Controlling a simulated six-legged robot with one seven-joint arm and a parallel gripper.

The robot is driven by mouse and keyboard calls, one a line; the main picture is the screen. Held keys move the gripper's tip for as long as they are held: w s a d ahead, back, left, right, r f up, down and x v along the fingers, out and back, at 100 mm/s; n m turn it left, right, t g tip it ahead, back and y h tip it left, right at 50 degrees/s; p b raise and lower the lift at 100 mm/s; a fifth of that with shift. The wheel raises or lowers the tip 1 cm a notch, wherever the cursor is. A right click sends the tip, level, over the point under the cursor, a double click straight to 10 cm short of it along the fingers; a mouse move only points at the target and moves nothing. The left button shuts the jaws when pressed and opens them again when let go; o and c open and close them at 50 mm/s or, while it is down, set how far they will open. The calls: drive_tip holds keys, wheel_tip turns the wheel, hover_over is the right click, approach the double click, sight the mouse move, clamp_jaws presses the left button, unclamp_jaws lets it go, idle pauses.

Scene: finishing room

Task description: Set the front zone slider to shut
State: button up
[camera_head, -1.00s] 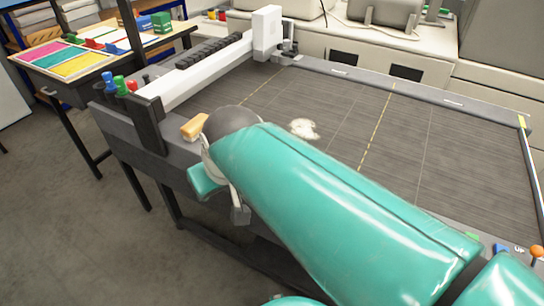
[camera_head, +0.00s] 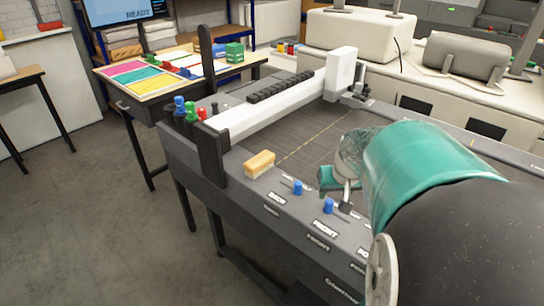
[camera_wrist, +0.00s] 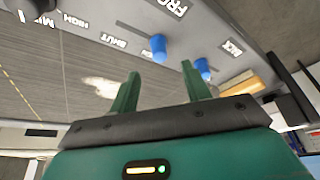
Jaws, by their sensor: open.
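The front zone slider is a blue knob (camera_head: 328,205) on the dark front panel (camera_head: 235,200), beside a FRONT label. It also shows in the wrist view (camera_wrist: 158,47), just beyond the fingertips. A second blue knob (camera_head: 297,187) sits to its left near the BACK label, and shows in the wrist view (camera_wrist: 203,68) beyond the right finger. My gripper (camera_head: 342,196) hangs over the panel edge close to the front knob. In the wrist view my gripper (camera_wrist: 160,80) is open and empty. A SHUT label (camera_wrist: 115,42) is left of the front knob there.
A tan wood-backed block (camera_head: 259,164) lies on the panel left of the knobs. A white gantry beam (camera_head: 265,107) crosses the machine bed (camera_head: 300,140). Grey floor is clear at left.

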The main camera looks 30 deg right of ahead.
sight(330, 201)
drive_tip(key=x, duration=0.7)
drive_tip(key=shift+d+f, duration=0.1)
drive_tip(key=shift+f, duration=0.05)
drive_tip(key=shift+w, duration=0.1)
clamp_jaws()
